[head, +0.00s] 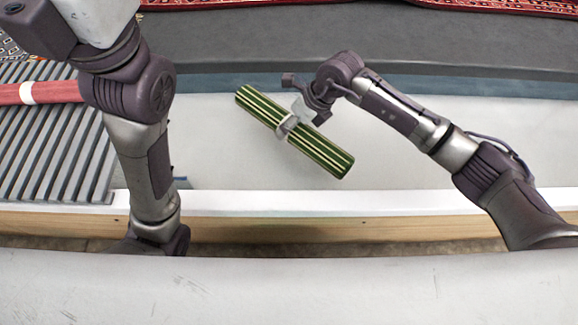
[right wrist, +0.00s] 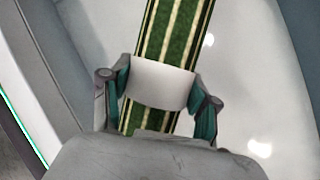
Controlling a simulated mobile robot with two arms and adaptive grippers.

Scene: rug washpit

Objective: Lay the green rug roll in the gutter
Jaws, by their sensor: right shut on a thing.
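The green rug roll (head: 325,154) has cream and dark stripes and a white band around its middle. My right gripper (head: 287,125) is shut on it at the band. In the right wrist view the two fingers (right wrist: 160,88) press the band from either side, and the roll (right wrist: 180,32) runs out beyond them. The roll lies slantwise in the head view, over a long pale trough (head: 420,165) that looks like the gutter. I cannot tell whether the roll touches the trough's floor. My left gripper is out of view; only its arm shows.
A grey ribbed rack (head: 60,155) at the left bears a red roll (head: 55,92) with a white band. A white ledge with a wooden face (head: 330,228) runs along the near side. Patterned rugs (head: 300,4) lie at the far edge. The trough is clear right of the roll.

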